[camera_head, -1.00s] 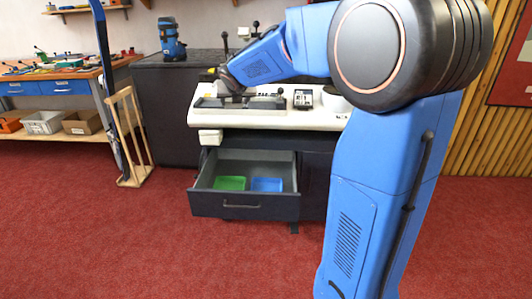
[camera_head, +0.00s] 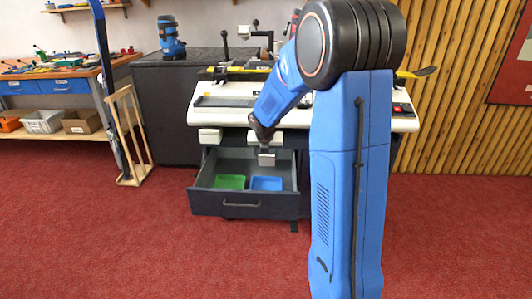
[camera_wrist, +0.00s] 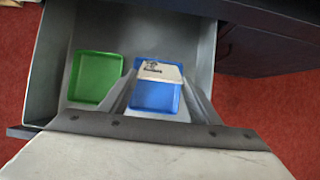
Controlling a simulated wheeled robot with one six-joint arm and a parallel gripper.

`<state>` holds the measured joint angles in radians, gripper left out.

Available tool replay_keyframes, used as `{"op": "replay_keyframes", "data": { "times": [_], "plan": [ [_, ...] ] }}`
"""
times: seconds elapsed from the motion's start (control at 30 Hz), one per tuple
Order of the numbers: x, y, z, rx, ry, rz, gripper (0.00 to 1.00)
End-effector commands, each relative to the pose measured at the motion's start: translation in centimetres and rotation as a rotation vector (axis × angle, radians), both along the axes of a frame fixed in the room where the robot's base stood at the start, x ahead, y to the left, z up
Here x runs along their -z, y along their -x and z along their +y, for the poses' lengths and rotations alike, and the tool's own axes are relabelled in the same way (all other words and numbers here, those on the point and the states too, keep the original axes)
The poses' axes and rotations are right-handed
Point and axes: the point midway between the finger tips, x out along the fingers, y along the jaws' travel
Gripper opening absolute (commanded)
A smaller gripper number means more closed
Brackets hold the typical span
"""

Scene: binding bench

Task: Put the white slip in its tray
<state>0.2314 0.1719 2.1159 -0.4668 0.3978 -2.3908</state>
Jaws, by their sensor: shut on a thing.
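My gripper (camera_head: 266,158) points down over the open drawer, above the blue tray side. In the wrist view, its two fingers (camera_wrist: 158,78) are shut on the white slip (camera_wrist: 158,68), which has small dark print along one side. The slip is between the fingertips and covers part of the blue tray (camera_wrist: 155,96) below. The blue tray (camera_head: 267,184) lies in the drawer on the right. The green tray (camera_head: 230,182) lies to its left, and shows clear and empty in the wrist view (camera_wrist: 95,77). Print on the slip is too small to read.
The dark drawer (camera_head: 245,206) is pulled out below the white bench machine (camera_head: 225,112), with walls around both trays. The machine's front edge overhangs the drawer's back. A wooden rack (camera_head: 128,135) stands on the left. The red floor in front is clear.

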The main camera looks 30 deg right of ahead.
Motion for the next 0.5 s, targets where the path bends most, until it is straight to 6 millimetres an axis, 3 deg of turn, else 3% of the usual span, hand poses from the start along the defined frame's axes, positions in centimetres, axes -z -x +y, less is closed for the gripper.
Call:
{"op": "replay_keyframes", "data": {
  "times": [0.5],
  "plan": [
    [5.1, 0.0, 0.0, -0.002, 0.0, 0.002, 0.36]
  ]
}}
